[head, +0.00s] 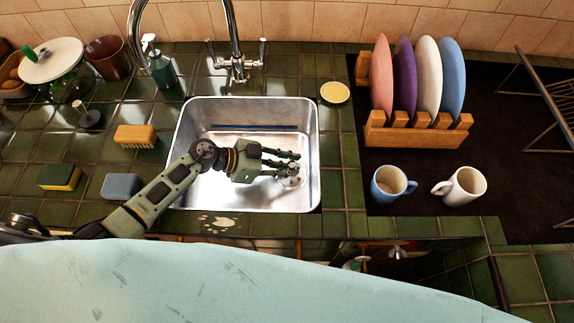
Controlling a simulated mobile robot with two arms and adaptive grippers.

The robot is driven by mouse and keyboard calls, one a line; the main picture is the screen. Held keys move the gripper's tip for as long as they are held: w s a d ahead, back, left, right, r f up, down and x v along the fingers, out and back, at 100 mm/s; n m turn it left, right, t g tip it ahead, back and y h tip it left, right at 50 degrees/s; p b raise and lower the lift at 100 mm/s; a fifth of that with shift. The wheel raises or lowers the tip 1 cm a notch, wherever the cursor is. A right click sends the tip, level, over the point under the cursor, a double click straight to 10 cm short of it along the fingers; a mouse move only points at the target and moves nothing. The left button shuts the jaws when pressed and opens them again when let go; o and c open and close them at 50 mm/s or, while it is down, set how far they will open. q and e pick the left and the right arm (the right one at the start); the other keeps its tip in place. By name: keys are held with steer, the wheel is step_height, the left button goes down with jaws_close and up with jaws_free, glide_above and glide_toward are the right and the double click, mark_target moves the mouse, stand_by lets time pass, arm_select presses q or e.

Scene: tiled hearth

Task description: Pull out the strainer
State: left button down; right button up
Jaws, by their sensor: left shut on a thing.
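A metal sink (311,140) is set in the green tiled counter. The strainer (291,180) is a small round metal piece low in the sink, at the right side of its floor. My left gripper (290,167) reaches into the sink from the left, its fingers pointing right and shut on the strainer. The fingers partly cover the strainer, so I cannot tell whether it is seated in the drain or lifted. My right gripper is not in view.
A chrome faucet (236,62) arches behind the sink. A brush (135,136), a sponge (59,177) and a grey-blue block (121,186) lie left. A plate rack (418,135), a blue mug (390,184) and a white mug (462,186) stand right.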

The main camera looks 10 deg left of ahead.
arm_select(q)
steer(key=c, duration=2.2)
jaws_free()
jaws_close()
steer(key=shift+r+p, duration=0.4)
steer(key=shift+p, duration=0.15)
steer(key=shift+r+p, duration=0.85)
steer(key=shift+p, duration=0.35)
step_height(320, 180, up, 6)
steer(key=p, duration=0.8)
steer(key=shift+r, duration=0.15)
